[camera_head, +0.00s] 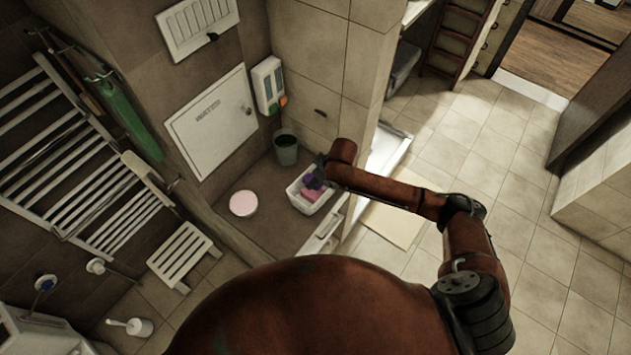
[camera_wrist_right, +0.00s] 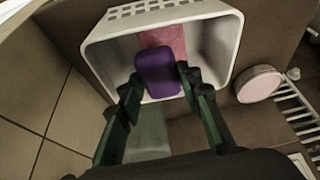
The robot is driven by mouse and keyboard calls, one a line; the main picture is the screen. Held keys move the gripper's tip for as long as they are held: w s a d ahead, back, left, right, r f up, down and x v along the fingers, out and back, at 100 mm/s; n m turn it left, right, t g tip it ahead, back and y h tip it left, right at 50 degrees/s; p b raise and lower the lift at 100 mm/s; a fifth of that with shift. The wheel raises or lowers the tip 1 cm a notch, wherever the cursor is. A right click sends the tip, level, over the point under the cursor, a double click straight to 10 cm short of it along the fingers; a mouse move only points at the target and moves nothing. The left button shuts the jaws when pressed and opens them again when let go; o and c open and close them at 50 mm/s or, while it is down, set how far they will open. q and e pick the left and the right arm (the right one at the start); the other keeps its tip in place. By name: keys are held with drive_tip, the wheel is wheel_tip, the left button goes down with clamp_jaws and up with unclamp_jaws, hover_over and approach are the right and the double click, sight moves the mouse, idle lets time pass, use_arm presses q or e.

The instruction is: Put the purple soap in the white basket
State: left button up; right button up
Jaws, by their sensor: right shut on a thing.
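The white basket (camera_head: 297,202) stands on the brown ledge by the wall; its open mouth also shows in the wrist view (camera_wrist_right: 222,45). My right gripper (camera_head: 318,172) is over the basket's mouth. In the wrist view my right gripper (camera_wrist_right: 159,82) is shut on the purple soap (camera_wrist_right: 156,70), one finger on each side. The soap also shows as a small purple patch in the head view (camera_head: 312,181). It is within the basket's outline; I cannot tell how far above the bottom it is. My left gripper is not in view.
A pink thing (camera_wrist_right: 166,38) lies in the basket behind the soap. A round pink-topped tub (camera_head: 243,203) stands left of the basket, and a dark grey bin (camera_head: 286,148) stands behind it. A white stool (camera_head: 180,254) is at lower left.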

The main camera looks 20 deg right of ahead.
drive_tip(key=shift+f, duration=0.65)
drive_tip(key=shift+s+d+f, duration=0.1)
drive_tip(key=shift+s+f, duration=0.05)
drive_tip(key=shift+f, duration=0.45)
drive_tip(key=o, duration=0.9)
drive_tip(key=shift+o, duration=1.3)
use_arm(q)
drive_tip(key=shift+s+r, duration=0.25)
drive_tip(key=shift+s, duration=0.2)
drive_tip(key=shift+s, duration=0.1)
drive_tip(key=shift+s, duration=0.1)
